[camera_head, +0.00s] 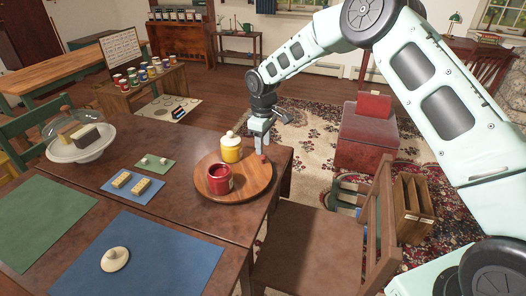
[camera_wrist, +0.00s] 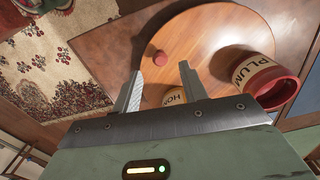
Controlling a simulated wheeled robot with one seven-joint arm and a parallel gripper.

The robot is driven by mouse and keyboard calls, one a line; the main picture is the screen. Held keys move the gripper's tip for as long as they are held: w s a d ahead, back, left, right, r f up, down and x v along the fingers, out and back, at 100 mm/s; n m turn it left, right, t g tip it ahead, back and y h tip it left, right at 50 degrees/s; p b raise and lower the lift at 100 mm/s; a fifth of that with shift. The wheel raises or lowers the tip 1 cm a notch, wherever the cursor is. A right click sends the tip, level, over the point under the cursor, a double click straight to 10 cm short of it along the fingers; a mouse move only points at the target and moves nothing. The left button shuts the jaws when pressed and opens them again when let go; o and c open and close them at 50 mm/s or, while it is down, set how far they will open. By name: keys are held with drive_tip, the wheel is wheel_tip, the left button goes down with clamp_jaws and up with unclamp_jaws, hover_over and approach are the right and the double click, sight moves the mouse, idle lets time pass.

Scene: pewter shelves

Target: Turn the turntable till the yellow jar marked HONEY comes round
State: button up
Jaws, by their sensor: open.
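The round wooden turntable (camera_head: 250,186) sits on the dark table and shows large in the wrist view (camera_wrist: 205,40). A yellow jar with a white lid (camera_head: 231,154) stands at its back; in the wrist view its label reads "HON" (camera_wrist: 175,97), the rest hidden by a finger. A red jar (camera_head: 219,181) stands at the front left; its label begins "PLUM" in the wrist view (camera_wrist: 252,70). A small red knob (camera_head: 263,157) stands near the turntable's right rim, also in the wrist view (camera_wrist: 161,57). My gripper (camera_head: 260,146) is open beside the knob, fingers (camera_wrist: 159,73) pointing towards it, nothing between them.
A wooden chair (camera_head: 315,245) stands close at the table's right. Left of the turntable lie a blue mat with tan blocks (camera_head: 118,194), a green mat (camera_head: 165,166) and a domed cake stand (camera_head: 85,154). A large blue mat (camera_head: 170,255) covers the near tabletop.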

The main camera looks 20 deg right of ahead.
sight(264, 155)
drive_tip(key=shift+f, duration=2)
clamp_jaws()
drive_tip(key=shift+w+d, duration=0.15)
